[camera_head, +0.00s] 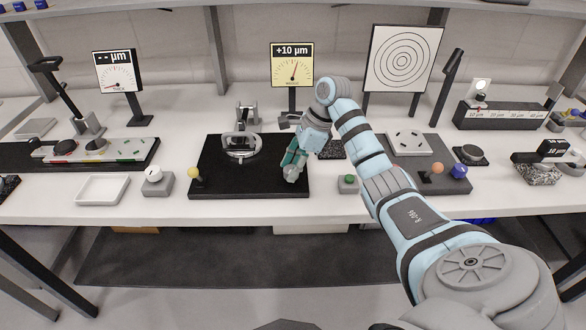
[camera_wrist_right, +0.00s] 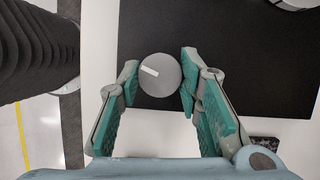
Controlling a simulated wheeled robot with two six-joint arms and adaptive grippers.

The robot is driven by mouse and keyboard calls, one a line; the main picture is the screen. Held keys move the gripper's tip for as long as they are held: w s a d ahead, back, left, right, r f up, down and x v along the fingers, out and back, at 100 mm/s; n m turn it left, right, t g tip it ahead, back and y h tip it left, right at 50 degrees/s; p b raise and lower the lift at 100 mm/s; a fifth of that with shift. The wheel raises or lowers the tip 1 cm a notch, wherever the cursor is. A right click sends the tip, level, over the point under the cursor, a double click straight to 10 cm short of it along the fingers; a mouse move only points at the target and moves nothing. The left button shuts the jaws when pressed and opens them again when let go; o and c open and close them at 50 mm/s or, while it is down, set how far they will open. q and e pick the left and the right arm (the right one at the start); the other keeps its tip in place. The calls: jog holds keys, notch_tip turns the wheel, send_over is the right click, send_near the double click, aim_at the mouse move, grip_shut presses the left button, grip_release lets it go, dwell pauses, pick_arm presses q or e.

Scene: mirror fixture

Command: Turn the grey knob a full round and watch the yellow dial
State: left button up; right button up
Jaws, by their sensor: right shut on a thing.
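The grey knob (camera_wrist_right: 163,72) is round with a white mark pointing to the upper left in the right wrist view. It sits at the edge of a black plate (camera_head: 250,185); in the head view its grey side (camera_head: 290,176) shows just under the fingers. My right gripper (camera_wrist_right: 158,84) is shut on the knob, with teal finger pads on both sides of it. The same gripper (camera_head: 293,165) shows at the plate's right side in the head view. The yellow dial (camera_head: 291,68) stands behind on a post and reads +10 µm. My left gripper is out of view.
A round mirror mount (camera_head: 240,146) stands on the plate, with a yellow ball knob (camera_head: 193,173) at its left.

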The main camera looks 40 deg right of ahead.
jog(key=n+g, duration=0.1)
jog(key=n, duration=0.2)
jog(key=shift+w+n, duration=0.1)
jog(key=shift+n, duration=0.2)
jog(key=shift+n+g+y, duration=0.3)
jog(key=shift+n+g, duration=0.3)
jog(key=shift+n, duration=0.6)
jog(key=o, duration=1.1)
jog(key=shift+o, duration=0.2)
